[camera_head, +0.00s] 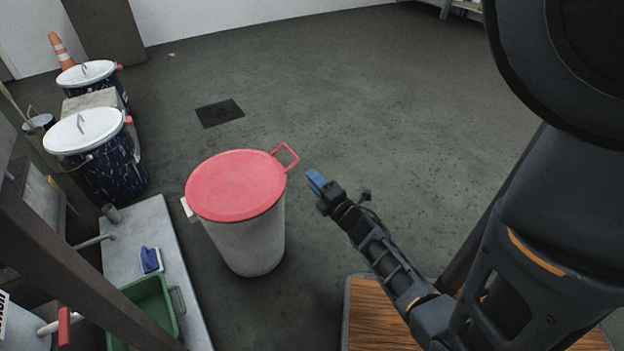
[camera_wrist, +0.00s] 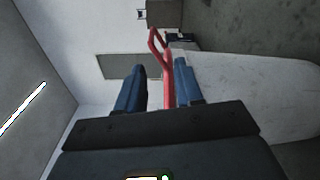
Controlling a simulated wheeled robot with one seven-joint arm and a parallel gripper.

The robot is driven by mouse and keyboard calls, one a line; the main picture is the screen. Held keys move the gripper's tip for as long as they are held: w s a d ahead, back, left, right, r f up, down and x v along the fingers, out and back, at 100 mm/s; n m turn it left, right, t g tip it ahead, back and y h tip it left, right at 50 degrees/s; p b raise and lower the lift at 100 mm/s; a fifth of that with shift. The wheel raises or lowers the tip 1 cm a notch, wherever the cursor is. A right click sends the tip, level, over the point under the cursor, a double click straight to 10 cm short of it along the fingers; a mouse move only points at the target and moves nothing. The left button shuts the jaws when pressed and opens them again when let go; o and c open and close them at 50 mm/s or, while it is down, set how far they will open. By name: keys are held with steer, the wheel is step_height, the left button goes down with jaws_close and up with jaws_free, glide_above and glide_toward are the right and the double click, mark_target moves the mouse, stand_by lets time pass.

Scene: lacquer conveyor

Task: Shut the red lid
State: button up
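The red lid (camera_head: 235,185) lies over the mouth of a pale grey bin (camera_head: 247,240) in the head view and looks nearly flat. I cannot tell whether a small gap is left under its rim. Its red loop handle (camera_head: 287,157) sticks out at the right. My gripper (camera_head: 316,182) is just right of the handle, apart from the lid in the head view. In the wrist view, my gripper (camera_wrist: 160,88) has its two blue fingers spread, with the red lid (camera_wrist: 168,90) seen edge-on between them in the picture. The bin wall (camera_wrist: 240,85) fills the right side there.
A pale platform (camera_head: 150,225) with a green crate (camera_head: 148,310) and a blue-and-white brush (camera_head: 151,260) stands left of the bin. Two dark, white-lidded buckets (camera_head: 105,170) stand behind it. A wooden-topped surface (camera_head: 380,320) is at the front.

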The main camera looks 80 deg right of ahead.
steer(key=shift+v, duration=1.05)
steer(key=shift+f, duration=0.1)
steer(key=w+a+r+m+t+y, duration=0.2)
steer(key=a+r+y, duration=0.15)
steer(key=a, duration=0.95)
steer(key=s+a+r+m+y, duration=0.25)
steer(key=a+r, duration=0.35)
steer(key=a, duration=0.3)
steer(key=s+a+r+m+y, duration=0.2)
steer(key=a+r+m+y, duration=0.15)
steer(key=a+r, duration=0.4)
steer(key=s+a+r+m+y, duration=0.2)
steer(key=a+r+y, duration=0.2)
steer(key=a, duration=0.6)
step_height(320, 180, up, 30)
steer(key=p, duration=2.9)
steer(key=shift+r+t+p, duration=0.25)
steer(key=shift+t+p, duration=0.1)
steer(key=shift+t, duration=0.05)
steer(key=shift+s+a, duration=0.1)
steer(key=shift+a, duration=0.05)
